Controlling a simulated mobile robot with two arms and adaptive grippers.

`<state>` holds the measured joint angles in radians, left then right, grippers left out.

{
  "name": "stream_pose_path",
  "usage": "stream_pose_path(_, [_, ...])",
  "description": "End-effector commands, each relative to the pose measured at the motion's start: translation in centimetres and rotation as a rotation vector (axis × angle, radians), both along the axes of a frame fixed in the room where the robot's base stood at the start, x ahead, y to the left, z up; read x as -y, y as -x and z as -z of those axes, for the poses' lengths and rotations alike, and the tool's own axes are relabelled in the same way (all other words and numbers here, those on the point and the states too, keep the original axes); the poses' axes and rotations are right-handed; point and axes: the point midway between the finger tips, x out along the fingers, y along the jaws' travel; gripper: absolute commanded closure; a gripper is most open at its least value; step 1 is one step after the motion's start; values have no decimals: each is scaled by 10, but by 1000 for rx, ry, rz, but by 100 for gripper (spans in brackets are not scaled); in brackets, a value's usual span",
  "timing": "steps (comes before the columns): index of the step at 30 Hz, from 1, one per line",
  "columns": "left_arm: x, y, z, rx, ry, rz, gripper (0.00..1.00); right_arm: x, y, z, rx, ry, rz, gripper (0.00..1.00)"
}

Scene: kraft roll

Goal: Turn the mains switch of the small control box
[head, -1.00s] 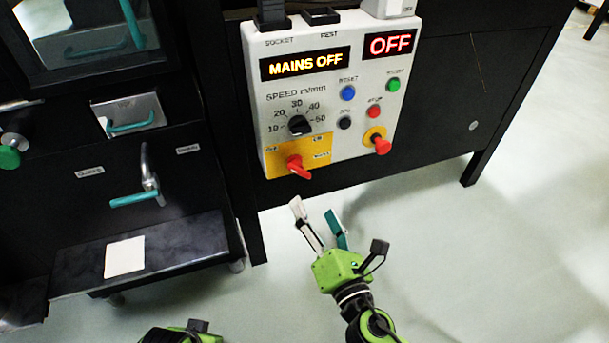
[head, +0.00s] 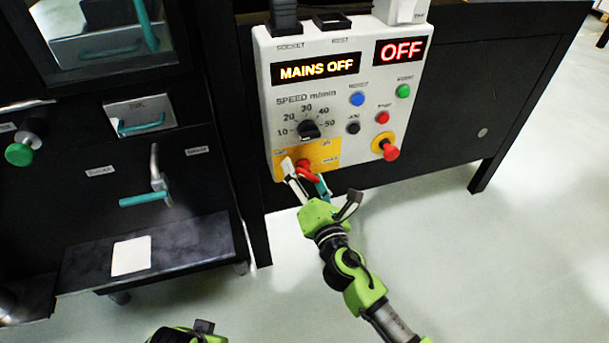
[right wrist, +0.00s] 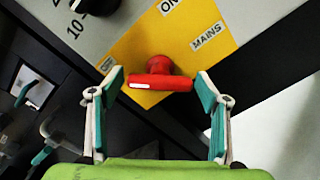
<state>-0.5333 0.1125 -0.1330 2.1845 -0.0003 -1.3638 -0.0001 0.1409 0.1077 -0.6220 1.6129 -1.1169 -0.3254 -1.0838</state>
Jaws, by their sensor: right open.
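The small control box (head: 348,95) is a pale panel on the dark bench front in the head view. Its displays read "MAINS OFF" and "OFF". The red mains switch (head: 306,169) sits on a yellow plate at its lower left. In the right wrist view the switch (right wrist: 160,80) has a red bar handle with a white mark at its left end. My right gripper (head: 306,178) is open at the switch in the head view. In the wrist view its fingers (right wrist: 165,95) stand on either side of the handle, with gaps visible. My left gripper is only partly visible at the bottom (head: 187,334).
A speed knob (head: 308,130) is above the switch, and a red button on a yellow base (head: 387,149) is to its right. Pale floor is open at right.

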Motion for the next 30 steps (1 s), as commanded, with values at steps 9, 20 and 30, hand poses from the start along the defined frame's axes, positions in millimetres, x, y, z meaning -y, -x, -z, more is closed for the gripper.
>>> stream_pose_path(9, [0, 1, -1, 1, 0, -1, 31, 0, 0, 0, 0, 0, 0, 70])
stream_pose_path(20, [-1, 3, 1, -6, -1, -1, 31, 0, 0, 0, -9, -29, 1, 70])
stream_pose_path(30, [0, 2, -10, 3, 1, -1, 31, -1, 1, -1, -74, -228, 2, 70])
